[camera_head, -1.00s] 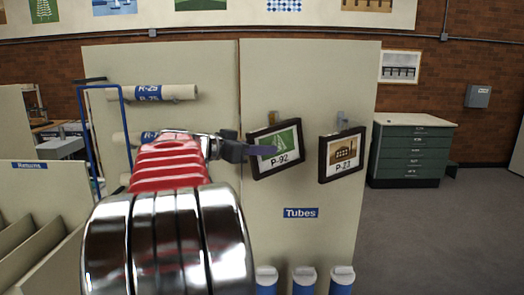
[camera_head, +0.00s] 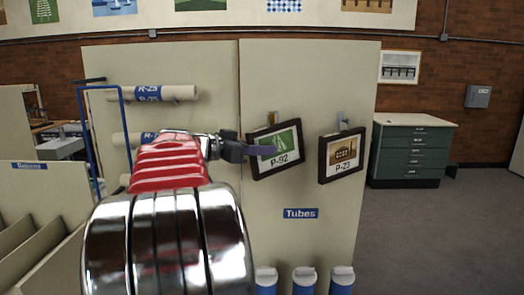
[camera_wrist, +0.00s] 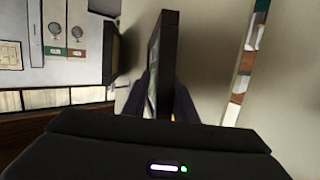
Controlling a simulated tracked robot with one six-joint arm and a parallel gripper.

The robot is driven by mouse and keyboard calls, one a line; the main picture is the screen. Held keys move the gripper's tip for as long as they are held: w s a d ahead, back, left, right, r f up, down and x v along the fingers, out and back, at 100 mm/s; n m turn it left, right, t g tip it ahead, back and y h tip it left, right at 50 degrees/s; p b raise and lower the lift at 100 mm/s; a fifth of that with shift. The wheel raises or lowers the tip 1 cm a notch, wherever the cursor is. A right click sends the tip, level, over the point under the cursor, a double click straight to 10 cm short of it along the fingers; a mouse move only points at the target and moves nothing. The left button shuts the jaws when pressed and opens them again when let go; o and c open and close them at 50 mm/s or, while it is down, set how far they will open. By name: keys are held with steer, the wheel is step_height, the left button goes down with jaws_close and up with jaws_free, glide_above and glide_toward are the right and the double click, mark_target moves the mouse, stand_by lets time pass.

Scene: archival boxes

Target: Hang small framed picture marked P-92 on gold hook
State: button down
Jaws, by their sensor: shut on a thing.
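The small framed picture P-92 (camera_head: 290,160), dark-framed with a green image, is at the upright beige panel, tilted in the head view. My gripper (camera_head: 262,150) is shut on its left side; a purple finger crosses its front. In the wrist view the picture (camera_wrist: 163,55) is edge-on between the purple fingers of my gripper (camera_wrist: 162,105). The gold hook (camera_head: 272,117) shows just above the frame's top edge. Its lower part is hidden behind the frame, so I cannot tell whether the frame touches or hangs on it.
A second dark-framed picture, P-23 (camera_head: 342,156), is close on the right, below a grey hook (camera_head: 342,118). Rolled tubes (camera_head: 165,93) stick out at left beside a blue rail (camera_head: 126,140). White-capped tubes (camera_head: 304,274) stand below. A green cabinet (camera_head: 410,155) stands farther right.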

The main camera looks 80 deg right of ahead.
steer(key=shift+w+f, duration=0.2)
steer(key=shift+f, duration=0.4)
stand_by(0.7)
steer(key=c, duration=1.4)
jaws_free()
steer(key=shift+s, duration=0.1)
steer(key=shift+o, duration=0.2)
steer(key=v, duration=1.4)
